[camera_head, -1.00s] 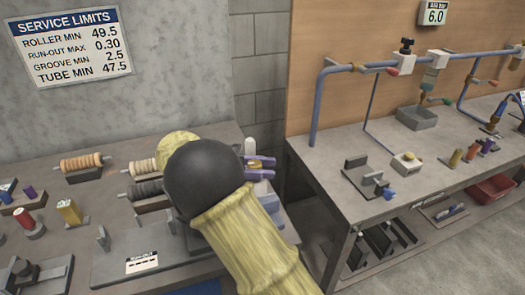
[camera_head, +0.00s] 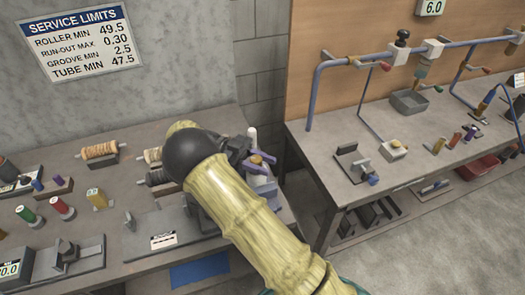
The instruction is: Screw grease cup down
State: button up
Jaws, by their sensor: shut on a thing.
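My arm reaches over the left bench (camera_head: 150,232), and its links hide part of the bench. My gripper (camera_head: 262,158), with purple fingers, is at the bench's right end. It is shut on a small brass-coloured piece, which looks like the grease cup (camera_head: 256,159). The fingers lie on either side of it. What the cup sits on is mostly hidden by my arm and gripper, so I cannot tell how far down it is.
A white post (camera_head: 252,136) stands close behind my gripper. Rollers (camera_head: 99,151) lie on stands at the bench's back. A grey fixture (camera_head: 170,232) is at the front. Across a gap, the right bench (camera_head: 315,150) carries a blue pipe (camera_head: 345,60) with valves.

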jog(key=p, duration=0.3)
jog(key=shift+r+m+g+y, duration=0.3)
jog(key=shift+m+g, duration=0.1)
jog(key=shift+f+g+p, duration=0.3)
jog(key=shift+p, duration=0.35)
jog(key=o, duration=1)
jog(key=shift+s, duration=0.1)
notch_tip(320, 180, up, 10)
jog(key=shift+p, duration=0.95)
